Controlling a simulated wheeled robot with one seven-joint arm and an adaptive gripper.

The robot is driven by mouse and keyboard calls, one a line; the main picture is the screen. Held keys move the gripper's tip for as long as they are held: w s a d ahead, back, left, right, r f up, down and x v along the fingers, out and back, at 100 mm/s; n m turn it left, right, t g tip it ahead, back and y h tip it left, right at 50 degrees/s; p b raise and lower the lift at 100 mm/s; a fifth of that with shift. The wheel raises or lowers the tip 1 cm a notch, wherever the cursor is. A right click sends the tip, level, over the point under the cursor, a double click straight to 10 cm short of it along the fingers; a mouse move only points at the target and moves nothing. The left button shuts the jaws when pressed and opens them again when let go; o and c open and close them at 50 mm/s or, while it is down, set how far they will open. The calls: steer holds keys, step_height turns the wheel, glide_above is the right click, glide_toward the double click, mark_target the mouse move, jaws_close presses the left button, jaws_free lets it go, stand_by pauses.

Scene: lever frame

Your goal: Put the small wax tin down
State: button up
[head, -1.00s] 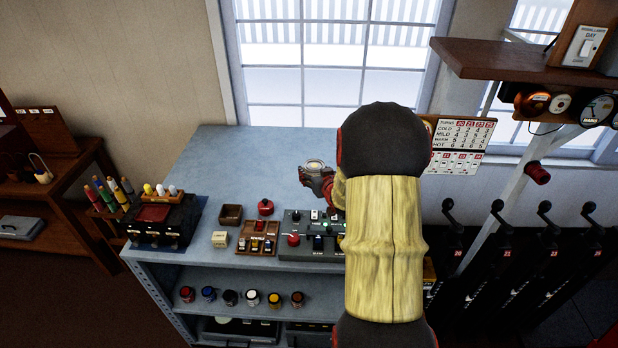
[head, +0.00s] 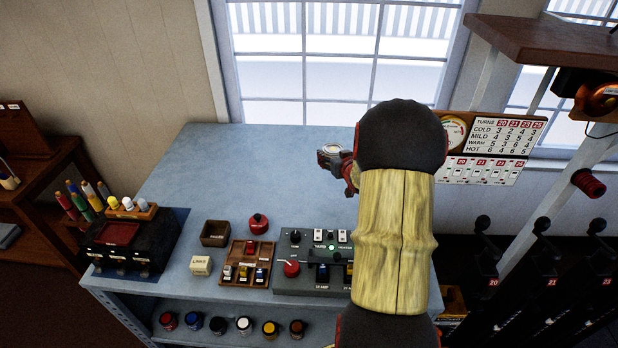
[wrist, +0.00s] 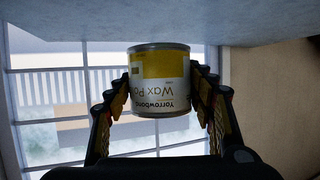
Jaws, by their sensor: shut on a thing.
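The label shows upside down in the wrist view. In the head view my gripper (head: 338,160) is over the back right part of the grey bench top (head: 270,165), with the tin's pale round top (head: 331,150) showing at its end. My arm covers part of the bench on the right. I cannot tell how high the tin is above the bench.
The back left bench top is clear.

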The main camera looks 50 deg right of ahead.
steer(key=w+f, duration=0.2)
steer(key=w, duration=0.1)
steer(key=w+f+b, duration=0.1)
steer(key=w+f, duration=0.2)
steer(key=w, duration=0.1)
steer(key=w+f+b, duration=0.1)
steer(key=w+f, duration=0.2)
steer(key=w, duration=0.1)
steer(key=shift+a+f, duration=0.1)
steer(key=shift+a, duration=0.1)
steer(key=shift+w+f+b, duration=0.2)
steer(key=shift+f+b, duration=0.1)
steer(key=shift+w+f+b, duration=0.1)
steer(key=shift+f+b, duration=0.25)
steer(key=shift+f, duration=1.2)
steer(key=shift+f, duration=0.15)
steer(key=o, duration=1.4)
